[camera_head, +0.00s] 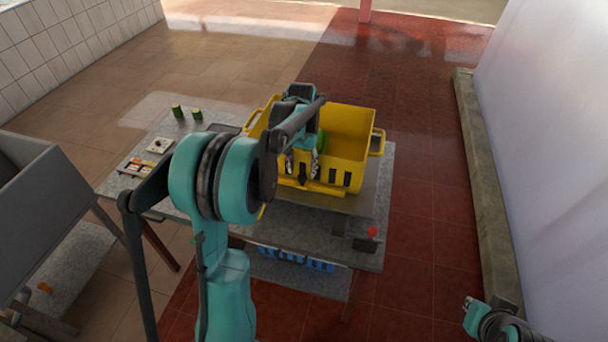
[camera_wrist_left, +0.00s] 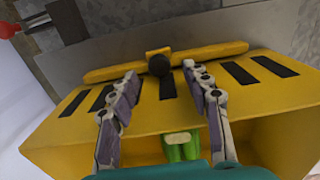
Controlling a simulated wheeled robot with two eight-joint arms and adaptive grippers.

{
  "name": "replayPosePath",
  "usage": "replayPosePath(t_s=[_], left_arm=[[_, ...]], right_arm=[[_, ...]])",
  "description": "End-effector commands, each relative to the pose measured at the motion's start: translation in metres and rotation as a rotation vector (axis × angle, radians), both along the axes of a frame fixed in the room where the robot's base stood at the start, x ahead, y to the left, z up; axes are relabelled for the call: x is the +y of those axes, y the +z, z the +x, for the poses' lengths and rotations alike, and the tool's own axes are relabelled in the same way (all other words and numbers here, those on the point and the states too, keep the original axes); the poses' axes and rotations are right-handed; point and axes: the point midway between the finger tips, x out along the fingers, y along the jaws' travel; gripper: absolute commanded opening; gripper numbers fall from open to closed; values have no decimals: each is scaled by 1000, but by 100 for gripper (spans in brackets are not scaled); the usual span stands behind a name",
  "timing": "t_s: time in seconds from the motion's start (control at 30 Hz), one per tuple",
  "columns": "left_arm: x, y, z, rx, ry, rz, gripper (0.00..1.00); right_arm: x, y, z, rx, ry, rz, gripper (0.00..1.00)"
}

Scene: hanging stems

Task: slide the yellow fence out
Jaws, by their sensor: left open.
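The yellow fence (camera_head: 327,188) is a low bar along the front foot of a slotted yellow crate (camera_head: 350,125). My left gripper (camera_head: 303,172) is in front of the crate's slotted wall. In the left wrist view its fingers (camera_wrist_left: 161,76) are spread, with the knob between or just beyond their tips; I cannot tell whether they touch it. Part of my right arm shows at the lower right of the head view; its jaws are not clear.
The crate stands on a grey table (camera_head: 374,218). A red knob (camera_head: 372,232) is at the table's front right. Two green cylinders (camera_head: 178,111) and a small tray (camera_head: 136,167) are on the left. A green thing (camera_wrist_left: 182,147) shows at the crate. A white wall (camera_head: 550,130) bounds the right.

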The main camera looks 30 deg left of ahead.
Motion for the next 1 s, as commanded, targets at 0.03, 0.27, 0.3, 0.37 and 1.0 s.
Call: replayPosePath(t_s=[0.03,0.27,0.3,0.37,1.0], left_arm=[[0,-11,0,0,0,0,48],[0,-31,0,-1,-1,0,48],[0,-32,0,-1,-1,0,48],[0,-33,0,-1,-1,0,48],[-4,-32,-15,-1,0,0,0]], right_arm=[[0,-5,0,0,0,0,0],[0,-11,0,0,0,0,0],[0,-11,0,0,0,0,0],[0,-11,0,0,0,0,0],[0,-8,0,0,0,0,0]])
